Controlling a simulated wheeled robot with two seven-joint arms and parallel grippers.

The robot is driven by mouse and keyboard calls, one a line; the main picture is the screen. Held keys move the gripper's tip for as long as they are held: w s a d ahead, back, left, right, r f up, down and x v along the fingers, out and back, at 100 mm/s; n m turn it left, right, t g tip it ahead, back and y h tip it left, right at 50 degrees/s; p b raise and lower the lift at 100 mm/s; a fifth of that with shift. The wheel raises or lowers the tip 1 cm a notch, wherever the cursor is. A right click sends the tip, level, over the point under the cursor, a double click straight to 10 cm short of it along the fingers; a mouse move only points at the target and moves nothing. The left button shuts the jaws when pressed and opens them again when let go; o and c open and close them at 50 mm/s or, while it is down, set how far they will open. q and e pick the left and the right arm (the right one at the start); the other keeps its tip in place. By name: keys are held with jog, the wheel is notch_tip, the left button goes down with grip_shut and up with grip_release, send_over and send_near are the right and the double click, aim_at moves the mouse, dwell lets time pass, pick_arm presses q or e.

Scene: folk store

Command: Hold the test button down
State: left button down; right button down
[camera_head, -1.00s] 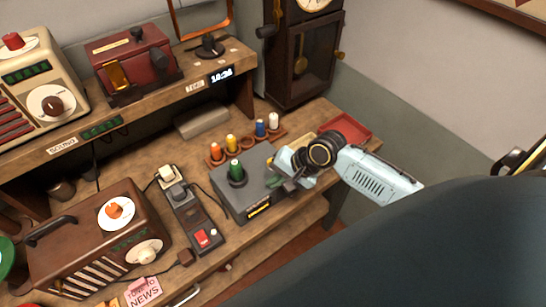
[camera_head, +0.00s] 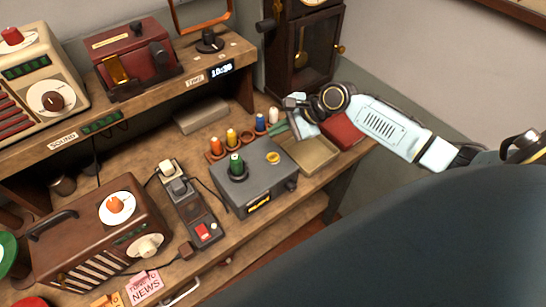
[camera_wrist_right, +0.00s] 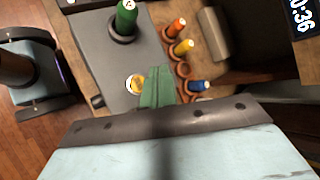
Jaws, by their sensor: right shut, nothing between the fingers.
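A grey box (camera_head: 250,190) stands on the workbench in the head view. On its top are a green-capped peg (camera_head: 236,165) in a dark ring and a round yellow button (camera_head: 273,157), likely the test button; a label on it is too small to read. My right gripper (camera_head: 277,131) is shut and empty, above the bench behind the box and apart from the button. In the right wrist view, the shut green fingertips (camera_wrist_right: 157,74) appear just right of the yellow button (camera_wrist_right: 134,84) and cover none of its centre. My left gripper is not in view.
A rack with orange (camera_head: 215,146), yellow (camera_head: 231,137), blue (camera_head: 260,124) and white pegs stands behind the box. An empty tan tray (camera_head: 318,163) and a red tray (camera_head: 343,131) lie to its right. A switch strip (camera_head: 200,226) and brown radio (camera_head: 105,232) stand left.

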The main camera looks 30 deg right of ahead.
jog(key=b, duration=0.7)
send_over(277, 157)
notch_tip(277, 157, down, 6)
jog(key=shift+r, duration=0.1)
jog(key=shift+f+b, duration=0.3)
jog(key=shift+f, duration=0.85)
jog(key=shift+f, duration=0.15)
dwell(0.6)
jog(key=shift+f+p, duration=0.25)
jog(key=shift+p, duration=0.05)
jog(key=shift+f, duration=0.6)
dwell(2.0)
dwell(0.5)
jog(key=shift+r+p, duration=0.95)
jog(key=shift+p, duration=0.3)
